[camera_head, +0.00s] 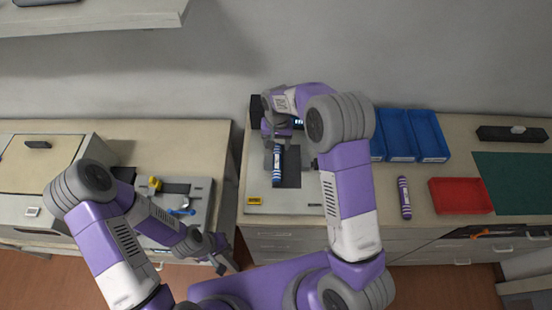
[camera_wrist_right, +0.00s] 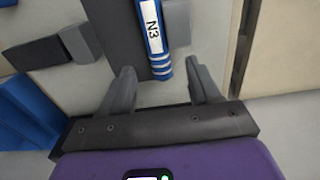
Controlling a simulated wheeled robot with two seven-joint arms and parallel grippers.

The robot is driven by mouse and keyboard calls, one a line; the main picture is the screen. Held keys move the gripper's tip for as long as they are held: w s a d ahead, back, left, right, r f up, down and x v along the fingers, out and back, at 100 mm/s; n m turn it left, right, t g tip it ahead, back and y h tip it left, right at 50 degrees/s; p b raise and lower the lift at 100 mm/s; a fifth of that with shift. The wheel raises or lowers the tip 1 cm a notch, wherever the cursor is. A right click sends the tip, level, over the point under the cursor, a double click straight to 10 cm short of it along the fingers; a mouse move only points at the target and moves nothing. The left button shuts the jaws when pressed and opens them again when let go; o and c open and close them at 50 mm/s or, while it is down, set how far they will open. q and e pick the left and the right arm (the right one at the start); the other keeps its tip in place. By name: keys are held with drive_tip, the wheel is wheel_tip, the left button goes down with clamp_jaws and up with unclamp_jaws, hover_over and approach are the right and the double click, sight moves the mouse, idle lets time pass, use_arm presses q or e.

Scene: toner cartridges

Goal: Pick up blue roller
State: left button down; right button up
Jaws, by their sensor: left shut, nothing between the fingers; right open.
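The blue roller (camera_head: 277,163) lies on the light grey plate (camera_head: 290,203) left of the table's middle, beside a dark grey block. In the right wrist view the blue roller (camera_wrist_right: 152,40) shows a white label reading N3 and white bands at its near end. My right gripper (camera_wrist_right: 163,85) is open and empty, its fingers apart on either side of the roller's near end; whether they reach its level I cannot tell. In the head view my right gripper (camera_head: 277,143) is at the roller's far end. My left gripper (camera_head: 226,262) is shut and empty, low at the front left.
A purple roller (camera_head: 404,198) lies to the right. On the left counter is a grey tool tray (camera_head: 203,188) with yellow and blue items.

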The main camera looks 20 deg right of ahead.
sight(277, 150)
drive_tip(key=shift+w+d+f+p, duration=0.1)
drive_tip(key=shift+w+f+p, duration=0.1)
drive_tip(key=shift+f, duration=1.15)
drive_tip(key=shift+w+d+f+p, duration=0.1)
drive_tip(key=shift+w+f, duration=0.05)
drive_tip(key=shift+f, duration=1.15)
drive_tip(key=shift+c, duration=0.4)
clamp_jaws()
